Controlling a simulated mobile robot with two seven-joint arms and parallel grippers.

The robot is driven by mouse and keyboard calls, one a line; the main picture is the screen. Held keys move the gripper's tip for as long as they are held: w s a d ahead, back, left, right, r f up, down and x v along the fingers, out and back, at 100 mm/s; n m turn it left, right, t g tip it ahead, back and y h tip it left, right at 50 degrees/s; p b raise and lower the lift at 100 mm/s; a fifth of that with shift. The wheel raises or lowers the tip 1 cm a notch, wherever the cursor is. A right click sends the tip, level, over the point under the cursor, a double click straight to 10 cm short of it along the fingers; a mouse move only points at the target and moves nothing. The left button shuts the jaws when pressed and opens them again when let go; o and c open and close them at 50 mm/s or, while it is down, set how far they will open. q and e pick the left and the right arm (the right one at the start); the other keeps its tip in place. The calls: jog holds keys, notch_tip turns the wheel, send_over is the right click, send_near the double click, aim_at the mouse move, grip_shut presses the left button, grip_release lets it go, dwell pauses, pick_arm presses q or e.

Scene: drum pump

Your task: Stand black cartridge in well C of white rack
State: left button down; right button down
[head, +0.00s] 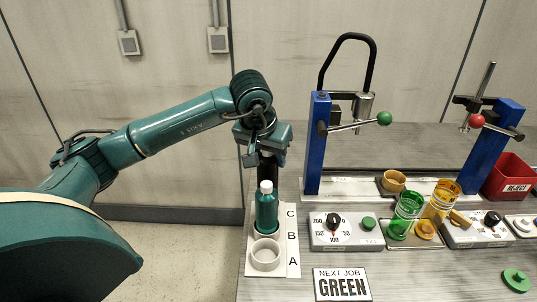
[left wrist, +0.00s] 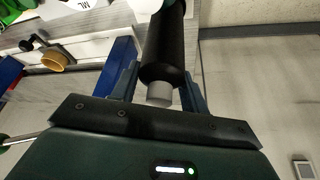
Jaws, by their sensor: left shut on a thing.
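The black cartridge (head: 265,172) is upright in my left gripper (head: 264,138), at the far end of the white rack (head: 292,268), by the letter C. In the left wrist view the fingers (left wrist: 162,88) are shut on either side of the black cartridge (left wrist: 167,40), near its grey cap. Its lower end and well C are hidden behind a teal cartridge with a white cap (head: 267,212), so I cannot tell whether it is seated. The teal cartridge stands in well B. Well A (head: 265,256) is empty. My right gripper is not in view.
To the right stand two blue posts (head: 318,145), dial boxes (head: 345,232), a green jar (head: 404,212), an amber jar (head: 443,200) and a red REJECT bin (head: 511,178). A NEXT JOB GREEN sign (head: 342,284) is at the front. The bench between sign and green lid (head: 516,279) is clear.

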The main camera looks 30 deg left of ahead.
pick_arm(q)
jog(key=c, duration=0.7)
grip_release()
jog(key=shift+f, duration=0.1)
jog(key=shift+r, duration=0.35)
jog(key=v, duration=1.1)
jog(key=shift+s+r, duration=0.1)
jog(key=shift+r, duration=0.2)
